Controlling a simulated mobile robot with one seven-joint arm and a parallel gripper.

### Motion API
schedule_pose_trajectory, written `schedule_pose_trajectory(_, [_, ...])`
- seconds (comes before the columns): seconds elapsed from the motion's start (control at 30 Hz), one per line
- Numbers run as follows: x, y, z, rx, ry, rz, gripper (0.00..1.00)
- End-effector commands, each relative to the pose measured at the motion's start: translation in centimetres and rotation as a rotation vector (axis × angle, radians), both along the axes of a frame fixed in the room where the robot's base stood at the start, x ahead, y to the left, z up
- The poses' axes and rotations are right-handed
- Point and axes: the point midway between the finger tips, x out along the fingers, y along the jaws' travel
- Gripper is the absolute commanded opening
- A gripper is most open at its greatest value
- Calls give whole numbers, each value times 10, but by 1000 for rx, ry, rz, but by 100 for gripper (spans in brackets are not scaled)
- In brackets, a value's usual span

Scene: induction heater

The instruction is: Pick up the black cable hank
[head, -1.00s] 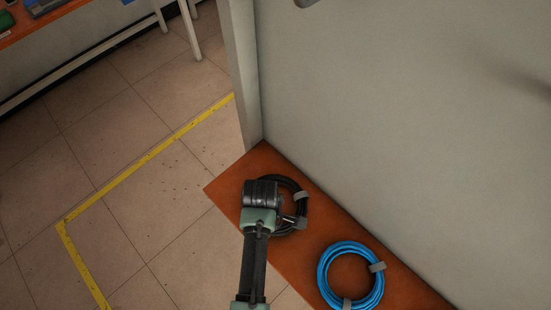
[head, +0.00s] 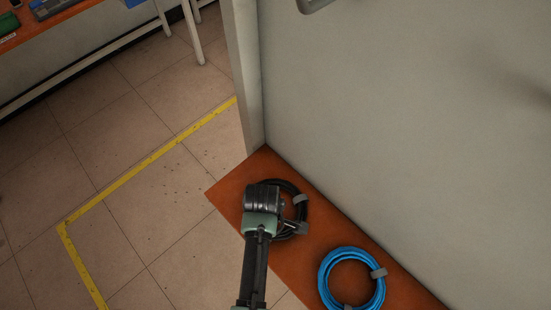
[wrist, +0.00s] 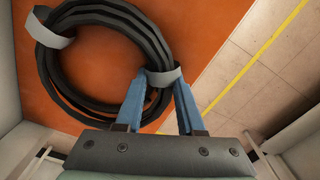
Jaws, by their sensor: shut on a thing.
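The black cable hank (head: 298,190) is a coil with grey ties on the orange-brown surface, near its far left end in the head view. In the wrist view the hank (wrist: 68,78) fills the upper left. My gripper (wrist: 160,84) is shut on the hank's near side, with a blue finger on each side of the strands at a grey tie (wrist: 163,76). In the head view my gripper (head: 284,229) hides the hank's left part. I cannot tell whether the hank is clear of the surface.
A blue cable coil (head: 325,274) with grey ties lies nearer on the same orange-brown surface (head: 235,182). A large grey panel (head: 400,120) rises along the right side. Tiled floor with a yellow line (head: 150,160) is open on the left. A workbench (head: 45,30) stands at the far left.

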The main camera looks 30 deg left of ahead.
Motion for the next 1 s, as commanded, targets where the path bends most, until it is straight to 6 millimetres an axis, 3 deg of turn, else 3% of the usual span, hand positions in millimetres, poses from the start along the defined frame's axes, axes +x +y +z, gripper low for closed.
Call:
schedule_pose_trajectory(0.27, [2, 1, 15, 2, -6, 0, 0])
schedule_pose_trajectory(0.7, [2, 0, 92, 1, -6, -1, 0])
schedule_pose_trajectory(1.0, [1, 0, 101, 0, -2, -1, 0])
